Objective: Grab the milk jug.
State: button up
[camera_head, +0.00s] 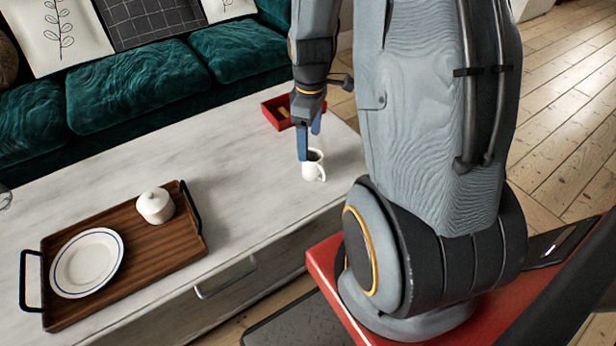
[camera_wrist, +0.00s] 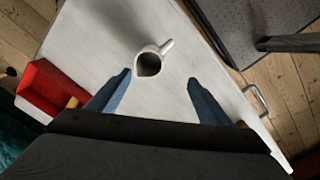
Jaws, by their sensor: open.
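The milk jug (camera_head: 314,167) is a small white jug standing upright on the pale table, near its right end. In the wrist view the jug (camera_wrist: 149,63) shows from above, with a dark inside and its handle toward the upper right. My gripper (camera_head: 309,150) points down at the jug in the head view, its blue fingers just above and partly in front of it. In the wrist view my gripper (camera_wrist: 158,82) is open, the fingers apart on either side below the jug. The jug lies just beyond the fingertips, and nothing is held.
A red box (camera_head: 269,112) with something yellowish inside stands behind the gripper. A wooden tray (camera_head: 180,241) with black handles holds a blue-rimmed plate (camera_head: 87,263) and a white lidded pot (camera_head: 155,206). The table (camera_head: 232,160) is clear between tray and jug. A green sofa (camera_head: 135,95) stands behind.

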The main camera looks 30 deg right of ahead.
aim_at(313, 165)
jog(key=shift+n, duration=0.5)
jog(key=f, duration=0.1)
jog(key=d+f+b, duration=0.1)
jog(key=f, duration=0.1)
jog(key=w+f+b, duration=0.1)
jog(key=f, duration=0.1)
jog(key=shift+d+f, duration=0.25)
jog(key=shift+d, duration=0.15)
jog(key=f+b, duration=0.1)
jog(key=f, duration=0.6)
jog(key=shift+w+d+f+b, duration=0.2)
jog(key=shift+f+b, duration=0.1)
jog(key=shift+b, duration=0.1)
jog(key=c, duration=1.3)
